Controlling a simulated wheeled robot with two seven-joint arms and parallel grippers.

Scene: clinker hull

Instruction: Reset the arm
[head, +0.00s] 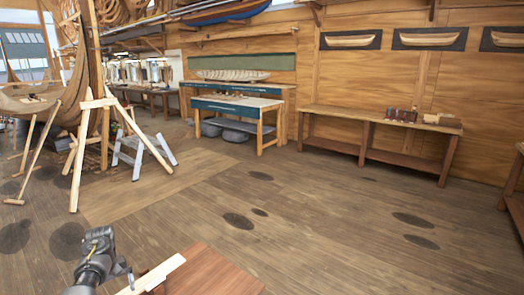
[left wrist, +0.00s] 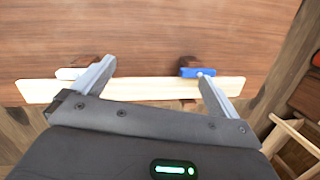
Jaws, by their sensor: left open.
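My left gripper (head: 126,272) is at the bottom left of the head view, by a pale wooden strip (head: 156,274) on a brown wooden top (head: 212,272). In the left wrist view my left gripper (left wrist: 155,75) is open, its two fingers wide apart. The pale strip also shows there (left wrist: 145,90), lying along the edge of the brown top and crossing below the fingertips; I cannot tell whether they touch it. Nothing shows held between the fingers. My right gripper is in neither view.
A blue piece (left wrist: 197,72) and a whitish piece (left wrist: 70,73) sit by small brown blocks along the strip. Trestles (head: 95,140) and a hull stand at left. A long bench (head: 385,118) lines the wooden wall. The middle floor (head: 300,210) is clear.

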